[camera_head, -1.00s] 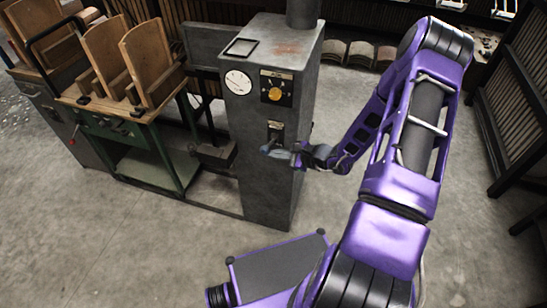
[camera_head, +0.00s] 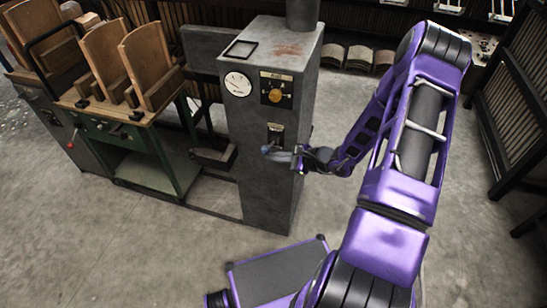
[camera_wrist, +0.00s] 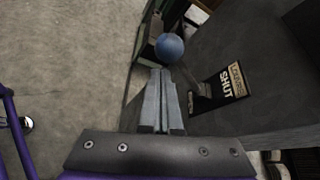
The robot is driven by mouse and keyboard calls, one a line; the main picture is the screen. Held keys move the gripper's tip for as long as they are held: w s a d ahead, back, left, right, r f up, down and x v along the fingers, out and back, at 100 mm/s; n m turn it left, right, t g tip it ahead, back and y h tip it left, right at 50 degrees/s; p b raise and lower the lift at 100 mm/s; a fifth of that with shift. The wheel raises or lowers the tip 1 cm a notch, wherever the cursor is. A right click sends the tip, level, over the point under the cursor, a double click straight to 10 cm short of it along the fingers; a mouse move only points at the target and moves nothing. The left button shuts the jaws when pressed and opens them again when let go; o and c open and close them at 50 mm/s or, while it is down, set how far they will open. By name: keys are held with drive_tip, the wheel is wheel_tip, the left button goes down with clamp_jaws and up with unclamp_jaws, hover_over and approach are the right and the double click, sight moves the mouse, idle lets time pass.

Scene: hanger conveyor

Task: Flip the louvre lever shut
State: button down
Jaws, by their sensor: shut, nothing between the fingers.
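The louvre lever has a blue ball knob (camera_wrist: 169,47), which also shows small in the head view (camera_head: 266,149). Its stalk leads back to a dark plate (camera_wrist: 226,84) on the grey cabinet; the plate's label reads "SHUT" in part. My gripper (camera_wrist: 160,72) is shut and empty, its fingertips just short of or against the knob; I cannot tell if they touch. In the head view my gripper (camera_head: 292,158) is beside the lever, at the cabinet's front. The stalk is partly hidden there.
The concrete floor in front is open.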

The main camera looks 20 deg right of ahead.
drive_tip(key=s+d+r, duration=0.2)
drive_tip(key=s+d, duration=0.3)
drive_tip(key=d, duration=0.2)
drive_tip(key=shift+s+d+b, duration=0.2)
drive_tip(key=shift+s+b, duration=0.15)
drive_tip(key=shift+a+r, duration=0.1)
drive_tip(key=shift+r, duration=0.05)
